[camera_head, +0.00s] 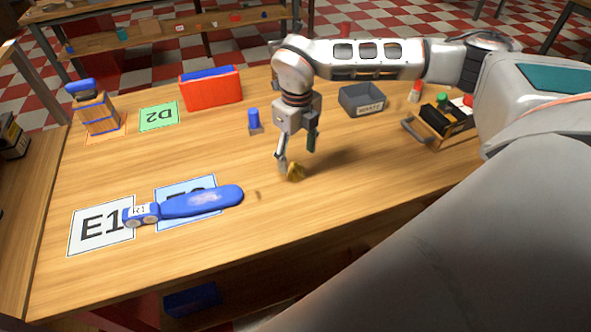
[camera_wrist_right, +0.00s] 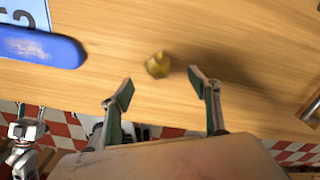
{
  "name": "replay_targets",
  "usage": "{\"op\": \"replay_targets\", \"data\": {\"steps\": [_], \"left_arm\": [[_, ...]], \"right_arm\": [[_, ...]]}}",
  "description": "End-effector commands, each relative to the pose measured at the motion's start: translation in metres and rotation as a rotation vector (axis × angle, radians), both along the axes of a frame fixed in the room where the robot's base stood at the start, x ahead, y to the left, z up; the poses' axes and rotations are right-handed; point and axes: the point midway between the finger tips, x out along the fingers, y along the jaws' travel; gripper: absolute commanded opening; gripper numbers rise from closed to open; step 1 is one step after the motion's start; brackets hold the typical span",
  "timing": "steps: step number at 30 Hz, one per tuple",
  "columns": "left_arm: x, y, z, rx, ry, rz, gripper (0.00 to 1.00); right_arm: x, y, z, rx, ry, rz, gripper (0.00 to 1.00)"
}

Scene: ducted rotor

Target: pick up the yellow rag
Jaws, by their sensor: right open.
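The yellow rag (camera_head: 294,172) is a small crumpled lump on the wooden table, near its middle. In the right wrist view the rag (camera_wrist_right: 158,65) lies just beyond the fingertips, between their lines. My right gripper (camera_head: 296,158) points down above the rag, with one finger to its left and the other to its upper right. In the wrist view the right gripper (camera_wrist_right: 161,82) is open and empty, its fingers apart. My left gripper is not visible in the head view.
A blue paddle-shaped part (camera_head: 203,202) lies left, over the E1 card (camera_head: 88,233) and a blue card. Behind stand a small blue piece (camera_head: 254,121), a red holder (camera_head: 211,91) and a grey bin (camera_head: 361,100). The table around the rag is clear.

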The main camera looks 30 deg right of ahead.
Motion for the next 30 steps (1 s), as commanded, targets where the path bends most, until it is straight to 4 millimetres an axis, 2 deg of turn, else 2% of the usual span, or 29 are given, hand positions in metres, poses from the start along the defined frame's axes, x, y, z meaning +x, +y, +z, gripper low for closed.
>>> {"op": "replay_targets", "data": {"steps": [12,21,22,26,30], "left_arm": [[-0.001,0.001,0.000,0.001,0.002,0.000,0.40],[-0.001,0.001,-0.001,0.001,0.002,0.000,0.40],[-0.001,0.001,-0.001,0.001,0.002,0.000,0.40],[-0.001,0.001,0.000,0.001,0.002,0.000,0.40],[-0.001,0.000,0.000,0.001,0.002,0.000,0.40]], "right_arm": [[0.001,0.001,-0.051,0.002,0.001,0.001,0.61],[0.002,0.001,-0.056,0.002,-0.001,0.002,0.61],[0.001,0.001,-0.056,0.002,-0.001,0.002,0.56],[0.001,0.002,-0.056,0.003,0.000,0.002,0.22],[0.001,0.002,-0.056,0.003,0.000,0.002,0.21]]}}
